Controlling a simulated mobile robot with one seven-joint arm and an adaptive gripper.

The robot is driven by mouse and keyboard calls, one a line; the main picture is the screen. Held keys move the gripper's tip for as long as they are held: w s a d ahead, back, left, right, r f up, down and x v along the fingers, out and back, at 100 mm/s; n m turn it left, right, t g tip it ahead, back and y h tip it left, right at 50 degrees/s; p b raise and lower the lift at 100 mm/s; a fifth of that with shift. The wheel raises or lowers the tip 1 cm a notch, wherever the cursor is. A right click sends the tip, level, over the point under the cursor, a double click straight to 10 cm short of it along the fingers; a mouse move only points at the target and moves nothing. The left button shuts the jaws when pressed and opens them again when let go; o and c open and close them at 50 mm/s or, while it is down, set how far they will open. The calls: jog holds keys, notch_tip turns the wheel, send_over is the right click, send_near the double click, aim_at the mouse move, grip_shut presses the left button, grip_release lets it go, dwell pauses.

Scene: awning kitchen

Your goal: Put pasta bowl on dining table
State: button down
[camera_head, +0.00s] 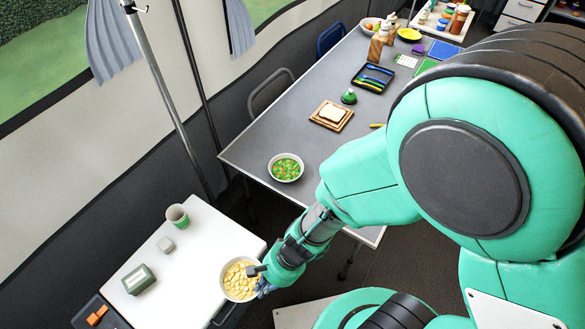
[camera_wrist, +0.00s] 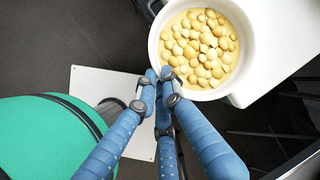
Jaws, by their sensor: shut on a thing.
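The pasta bowl (camera_head: 238,280) is white and filled with pale yellow pasta pieces. In the head view it is at the right corner of the small white table (camera_head: 190,236). The bowl also fills the top right of the wrist view (camera_wrist: 244,29). My gripper (camera_head: 262,284) is at the bowl's right side; in the wrist view its blue fingers (camera_wrist: 165,78) are closed at the bowl's near rim. I cannot tell whether the bowl touches the white table. The long grey dining table (camera_head: 262,140) stands beyond, up and right of the bowl.
On the dining table, a bowl of green and orange vegetables (camera_head: 286,168) sits near the closest end, with bread on a wooden board (camera_head: 346,124) and a dark tray (camera_head: 373,78) behind. The white table holds a cup (camera_head: 177,215) and a green box (camera_head: 138,279). A metal pole (camera_head: 168,75) rises at left.

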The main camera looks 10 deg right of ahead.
jog(key=shift+w, duration=0.15)
jog(key=w+d+r+m+t+p, duration=0.1)
jog(key=w+d+r+m+t, duration=0.2)
jog(key=w, duration=1.2)
jog(key=w+d+r+m+p, duration=0.1)
jog(key=w+d+m, duration=0.25)
jog(key=w, duration=1.05)
jog(key=w+d+r+m+t+h, duration=0.1)
jog(key=w+d+m, duration=0.2)
jog(key=w+d, duration=0.5)
jog(key=w+d+r+m+t+h+p, duration=0.1)
jog(key=w+d+m, duration=0.3)
jog(key=w+d, duration=0.5)
jog(key=w+t, duration=0.1)
jog(key=w, duration=0.5)
jog(key=shift+w+p, duration=0.3)
jog(key=shift+m, duration=0.25)
jog(key=shift+f+b, duration=1.05)
jog(key=shift+f, duration=2.05)
